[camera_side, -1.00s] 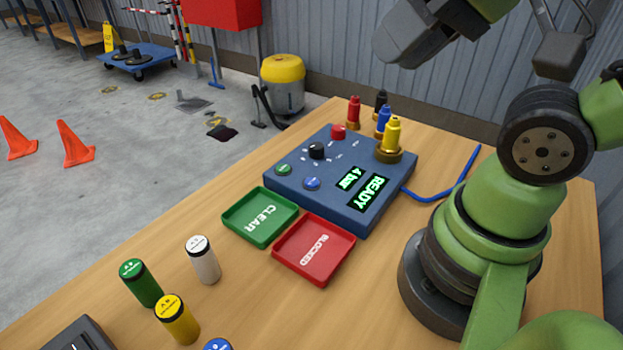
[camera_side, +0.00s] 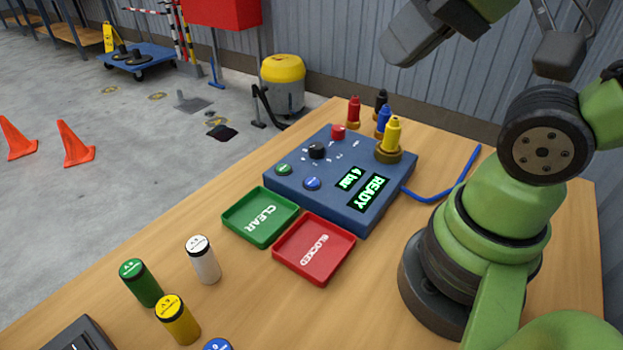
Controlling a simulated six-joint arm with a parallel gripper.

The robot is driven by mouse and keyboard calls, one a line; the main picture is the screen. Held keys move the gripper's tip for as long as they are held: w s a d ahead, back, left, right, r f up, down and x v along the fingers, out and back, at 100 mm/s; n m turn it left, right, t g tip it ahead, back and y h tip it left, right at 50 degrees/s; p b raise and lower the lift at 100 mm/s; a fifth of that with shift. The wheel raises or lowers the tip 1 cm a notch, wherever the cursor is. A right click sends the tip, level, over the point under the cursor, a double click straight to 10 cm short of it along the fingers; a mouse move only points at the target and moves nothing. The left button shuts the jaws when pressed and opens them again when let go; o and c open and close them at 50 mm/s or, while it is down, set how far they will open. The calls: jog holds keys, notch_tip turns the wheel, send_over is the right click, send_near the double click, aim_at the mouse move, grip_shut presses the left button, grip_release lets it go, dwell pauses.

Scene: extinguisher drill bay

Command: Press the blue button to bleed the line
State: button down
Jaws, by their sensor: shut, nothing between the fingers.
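The blue button (camera_side: 312,183) is on the front part of the top of a dark blue control box (camera_side: 375,212) on the bench. A green button (camera_side: 284,169) is left of it, and a black knob (camera_side: 317,151) and red button (camera_side: 338,131) are behind it. The box's display (camera_side: 363,190) reads "4 bar" and "READY" in green. My gripper (camera_side: 402,50) is at the top of the picture, high above and behind the box, apart from the button. It is shut and empty, and its upper part runs out of the frame.
A green CLEAR tray (camera_side: 238,232) and a red BLOCKED tray (camera_side: 288,271) lie before the box. Several capped cylinders, including a white one (camera_side: 207,265), stand front left. Yellow (camera_side: 392,134), red, blue and black fittings rise behind. A blue hose (camera_side: 440,190) runs right.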

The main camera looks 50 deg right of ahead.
dwell(0.8)
jog(key=m+y, duration=0.3)
jog(key=m, duration=3.1)
send_over(313, 180)
notch_tip(313, 180, down, 16)
jog(key=shift+f, duration=4.4)
